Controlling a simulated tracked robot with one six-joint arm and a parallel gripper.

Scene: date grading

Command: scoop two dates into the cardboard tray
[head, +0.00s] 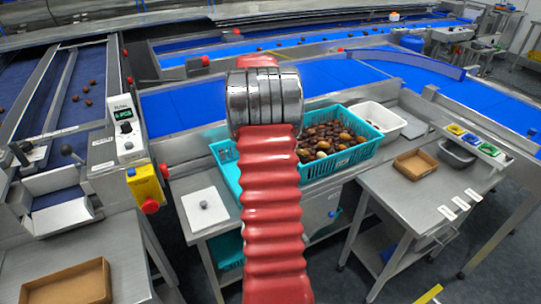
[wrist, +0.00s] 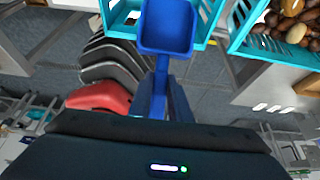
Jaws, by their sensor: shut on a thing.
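My gripper (wrist: 165,100) is shut on the handle of a blue scoop (wrist: 166,28). In the wrist view the scoop's bowl looks empty. In the head view my red arm hides the gripper and scoop. A teal basket (head: 349,158) full of brown dates (head: 318,138) stands on the steel table, right of my arm. Part of it shows at the upper right of the wrist view (wrist: 277,51), apart from the scoop. A shallow brown cardboard tray (head: 416,175) lies on the right-hand table and looks empty. Another brown cardboard tray (head: 65,286) lies at the lower left.
A second teal basket (head: 222,152) stands left of the date basket, partly behind my arm. A white bin (head: 391,130) and a grey bin (head: 456,154) stand to the right. A yellow control box (head: 144,187) juts out at left. Blue conveyors (head: 195,103) run behind.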

